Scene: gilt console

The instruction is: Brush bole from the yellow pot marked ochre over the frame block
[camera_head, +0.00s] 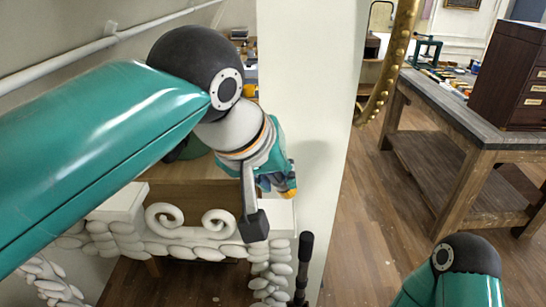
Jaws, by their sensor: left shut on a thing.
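My left arm comes in from the left, and its wrist hangs over a white carved console (190,232). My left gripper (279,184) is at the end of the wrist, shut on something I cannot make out. Its fingertips are largely hidden, with small blue and yellow parts showing there. A grey bar with a dark block at its end hangs beside the wrist. I cannot make out the yellow ochre pot, a brush or the frame block. Of my right arm only a teal and black part shows at the lower right; its gripper is out of view.
A pale upright panel (308,80) stands just behind my left gripper. A dark rod (304,265) stands below it. A curved gilt frame (392,70) hangs at the upper middle. A wooden bench (465,123) with a dark drawer cabinet (508,75) stands at right. Wooden floor lies open between.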

